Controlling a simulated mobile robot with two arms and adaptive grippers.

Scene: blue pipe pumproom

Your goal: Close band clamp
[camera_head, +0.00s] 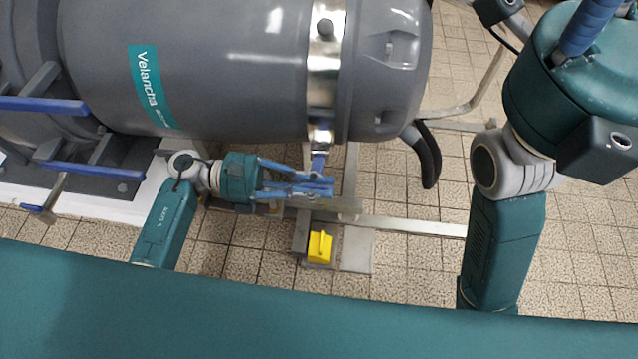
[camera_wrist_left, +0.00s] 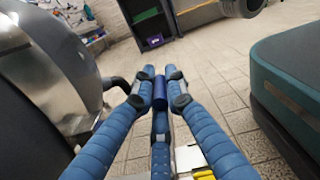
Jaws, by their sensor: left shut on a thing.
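The band clamp (camera_head: 325,70) is a shiny metal strap around the grey tank (camera_head: 210,65). Its blue lever (camera_head: 318,163) hangs down at the tank's lower front side. My left gripper (camera_head: 326,186) comes in from the left below the tank, with its blue fingers shut on the lever. In the left wrist view, the dark blue lever end (camera_wrist_left: 160,93) sits between the two fingertips (camera_wrist_left: 160,85). The fingers partly hide the lever. My right gripper (camera_head: 590,25) is at the upper right, with only its base and part of a blue finger in view, away from the clamp.
A metal frame (camera_head: 415,226) runs under the tank. A yellow object (camera_head: 320,246) sits low beside the frame. A black curved handle (camera_head: 427,155) juts from the tank's right end. Blue-handled levers (camera_head: 45,104) stand at the left. Tiled floor is open at the lower right.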

